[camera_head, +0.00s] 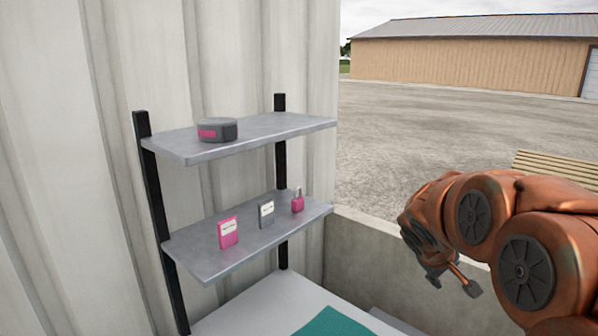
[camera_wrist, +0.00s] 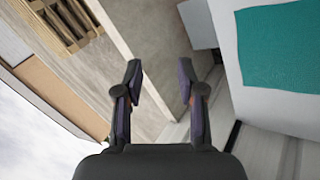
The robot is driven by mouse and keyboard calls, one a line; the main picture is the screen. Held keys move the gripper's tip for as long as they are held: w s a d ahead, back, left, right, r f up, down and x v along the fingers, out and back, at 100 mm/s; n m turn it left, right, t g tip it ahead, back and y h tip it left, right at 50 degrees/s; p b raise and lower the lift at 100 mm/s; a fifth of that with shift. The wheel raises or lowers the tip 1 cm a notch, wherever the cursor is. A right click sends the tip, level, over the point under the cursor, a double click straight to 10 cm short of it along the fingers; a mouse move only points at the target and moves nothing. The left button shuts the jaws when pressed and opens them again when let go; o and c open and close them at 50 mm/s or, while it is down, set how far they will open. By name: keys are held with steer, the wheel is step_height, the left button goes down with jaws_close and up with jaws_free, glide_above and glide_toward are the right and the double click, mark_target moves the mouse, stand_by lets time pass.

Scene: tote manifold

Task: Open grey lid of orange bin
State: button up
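No orange bin or grey lid shows clearly in either view. My gripper (camera_wrist: 160,75) is open and empty in the wrist view, its two fingers well apart. In the head view my gripper (camera_head: 455,277) hangs at the right, in front of the low concrete wall and apart from the shelves. A flat grey piece (camera_head: 395,321) at the bottom edge of the head view is mostly cut off, and I cannot tell what it is.
Two grey shelves hold a dark round case (camera_head: 217,130), a pink box (camera_head: 228,232), a grey box (camera_head: 266,214) and a pink padlock (camera_head: 297,201). Below is a white tabletop (camera_head: 255,305) with a teal mat (camera_head: 335,323). A low concrete wall (camera_head: 362,252) and wooden slats (camera_head: 555,167) stand right.

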steer(key=s+a+f+m+g+y, duration=0.1)
steer(key=s+a+g, duration=0.1)
steer(key=s, duration=0.8)
steer(key=s+a+f+m+g+y, duration=0.1)
steer(key=s+a, duration=0.3)
steer(key=s, duration=0.5)
steer(key=shift+s+f+m+g, duration=0.3)
steer(key=shift+s+f+g, duration=0.1)
steer(key=shift+f, duration=0.3)
steer(key=s+a+f+g+y, duration=0.1)
steer(key=s+a, duration=0.1)
steer(key=s, duration=0.3)
steer(key=s+a+f+m+g+y, duration=0.1)
steer(key=s+a, duration=0.2)
steer(key=s, duration=0.3)
steer(key=s+a+f+y, duration=0.1)
steer(key=s+a, duration=0.2)
steer(key=s, duration=0.2)
steer(key=shift+s+m+g+y+b, duration=0.3)
steer(key=shift+s+m+g, duration=0.05)
steer(key=shift+m+g, duration=0.05)
steer(key=shift+c, duration=0.3)
steer(key=shift+s+a, duration=0.15)
steer(key=shift+c, duration=0.8)
steer(key=c, duration=0.5)
steer(key=shift+a, duration=0.2)
jaws_close()
